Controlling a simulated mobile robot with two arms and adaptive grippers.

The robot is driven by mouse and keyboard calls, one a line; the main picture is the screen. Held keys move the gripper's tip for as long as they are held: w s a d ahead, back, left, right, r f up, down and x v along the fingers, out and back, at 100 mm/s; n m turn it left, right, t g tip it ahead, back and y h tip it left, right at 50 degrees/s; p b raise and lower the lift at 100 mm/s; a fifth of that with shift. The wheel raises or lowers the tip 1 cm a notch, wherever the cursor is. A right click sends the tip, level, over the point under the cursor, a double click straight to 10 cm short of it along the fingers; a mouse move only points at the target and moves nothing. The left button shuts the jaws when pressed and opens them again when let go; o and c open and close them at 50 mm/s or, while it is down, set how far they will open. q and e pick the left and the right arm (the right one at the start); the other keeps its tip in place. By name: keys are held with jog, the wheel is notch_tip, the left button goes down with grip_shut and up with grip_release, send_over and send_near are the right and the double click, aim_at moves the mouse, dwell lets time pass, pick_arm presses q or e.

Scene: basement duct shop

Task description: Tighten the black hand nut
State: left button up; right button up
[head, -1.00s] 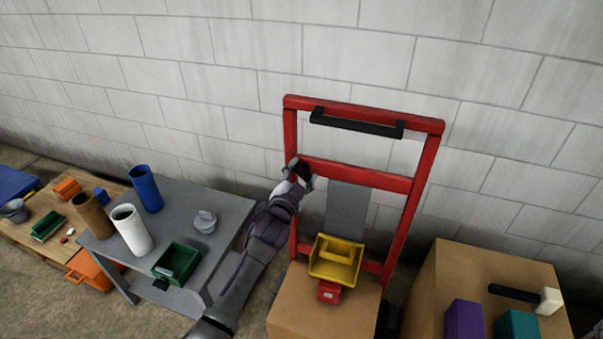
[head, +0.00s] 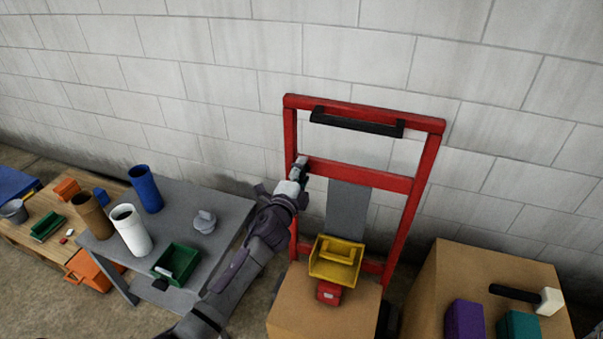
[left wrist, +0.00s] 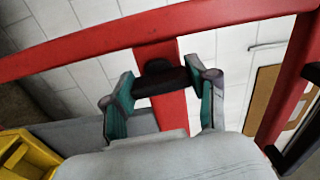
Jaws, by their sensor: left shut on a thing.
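The black hand nut (left wrist: 160,78) sits on the red upright of the hand truck frame, by the crossbar, in the left wrist view. My left gripper (left wrist: 167,88) is shut on it, with a teal-padded finger on each side. In the head view my left gripper (head: 300,170) is at the left end of the red frame's (head: 358,173) middle crossbar, and the nut is mostly hidden there by the gripper. My right gripper is not in view.
Cardboard boxes (head: 300,305) and a yellow bin (head: 333,270) stand at the frame's foot. A grey table (head: 215,245) with tubes and a green bin (head: 175,263) is to the left. A box with a mallet (head: 520,293) is at right. A block wall is behind.

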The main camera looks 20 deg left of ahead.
pick_arm(q)
jog(key=shift+f+m, duration=0.1)
jog(key=shift+m, duration=0.4)
jog(key=o, duration=1.2)
jog(key=shift+c, duration=0.2)
jog(key=shift+s, duration=0.15)
jog(key=s, duration=1.1)
jog(key=shift+s+a, duration=0.2)
jog(key=shift+s, duration=0.2)
